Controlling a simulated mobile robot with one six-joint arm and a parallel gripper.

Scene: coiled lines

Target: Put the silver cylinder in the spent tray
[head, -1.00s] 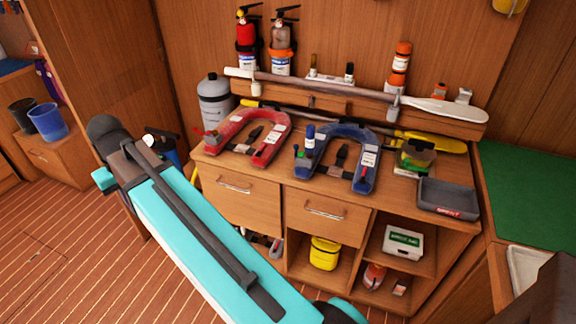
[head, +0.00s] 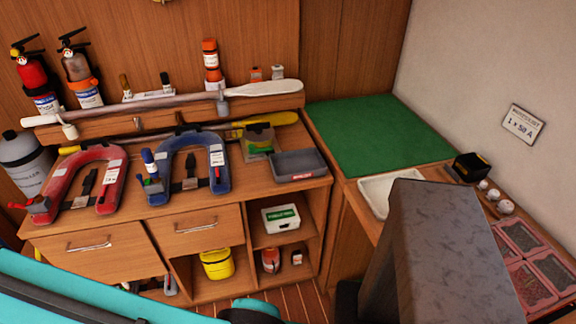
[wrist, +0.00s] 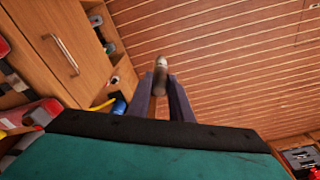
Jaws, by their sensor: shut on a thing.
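My gripper (wrist: 166,95) is shut on the silver cylinder (wrist: 161,66) in the wrist view. The small cylinder stands out between the fingertips, above the wooden floor. The gripper and the cylinder are outside the head view. The spent tray (head: 298,164) is a dark grey tray with a red label on its front. It sits at the right end of the wooden cabinet top in the head view, and its inside looks empty.
Red (head: 90,185) and blue (head: 190,170) horseshoe-shaped vests lie left of the tray. A clear green-marked box (head: 258,142) stands beside it. A white tray (head: 378,200) is on the right counter, partly behind a large grey block (head: 450,255). The green surface (head: 375,135) is clear.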

